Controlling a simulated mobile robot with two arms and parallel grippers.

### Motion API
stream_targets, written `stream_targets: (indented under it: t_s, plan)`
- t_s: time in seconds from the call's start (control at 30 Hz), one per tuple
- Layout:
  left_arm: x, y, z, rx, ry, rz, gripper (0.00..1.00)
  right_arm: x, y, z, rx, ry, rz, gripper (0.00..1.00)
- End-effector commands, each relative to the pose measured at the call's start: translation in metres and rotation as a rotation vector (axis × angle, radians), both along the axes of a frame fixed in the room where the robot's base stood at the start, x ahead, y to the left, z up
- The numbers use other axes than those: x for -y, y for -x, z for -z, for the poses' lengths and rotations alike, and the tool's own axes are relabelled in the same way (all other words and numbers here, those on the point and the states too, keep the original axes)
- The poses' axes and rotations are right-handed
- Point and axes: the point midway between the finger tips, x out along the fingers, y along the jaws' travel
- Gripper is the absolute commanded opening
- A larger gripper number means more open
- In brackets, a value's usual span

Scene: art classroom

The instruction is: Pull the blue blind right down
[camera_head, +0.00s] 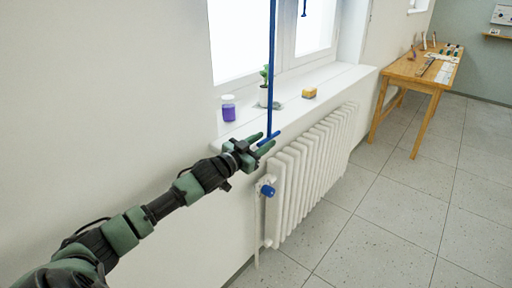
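A straight blue pull rod (272,70) hangs down in front of the left window and ends in a short blue crossbar handle (270,138), level with the sill's front edge. The blind itself is above the picture and hidden. My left gripper (268,139) reaches in from the lower left, right at the handle. Its two green fingers are apart, with the near end of the crossbar showing between them. I cannot tell whether either finger touches the bar. My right gripper is not in view.
The white sill (335,82) holds a purple-filled jar (228,108), a potted plant (264,94) and a yellow sponge (309,92). A white radiator (315,170) with a blue valve knob (267,190) stands below. A wooden table (410,75) stands beyond; the tiled floor is clear.

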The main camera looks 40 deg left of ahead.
Motion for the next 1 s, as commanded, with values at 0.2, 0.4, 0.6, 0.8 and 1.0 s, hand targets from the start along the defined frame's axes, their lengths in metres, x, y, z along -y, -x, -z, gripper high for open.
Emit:
stream_targets:
  t_s: [0.2,0.4,0.6,0.8,1.0]
  plan:
    - [-0.002,0.032,0.003,-0.003,0.001,0.001,0.36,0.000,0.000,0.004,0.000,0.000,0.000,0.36]
    - [-0.003,0.047,0.001,0.000,0.000,0.001,0.36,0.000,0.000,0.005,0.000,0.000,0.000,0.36]
    - [-0.003,0.050,0.000,0.001,0.000,0.001,0.36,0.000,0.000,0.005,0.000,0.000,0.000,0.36]
    - [-0.003,0.050,0.000,0.000,-0.001,0.001,0.36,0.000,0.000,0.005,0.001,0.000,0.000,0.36]
    - [0.002,0.051,-0.003,-0.046,-0.107,-0.028,0.36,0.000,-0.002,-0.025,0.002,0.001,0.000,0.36]
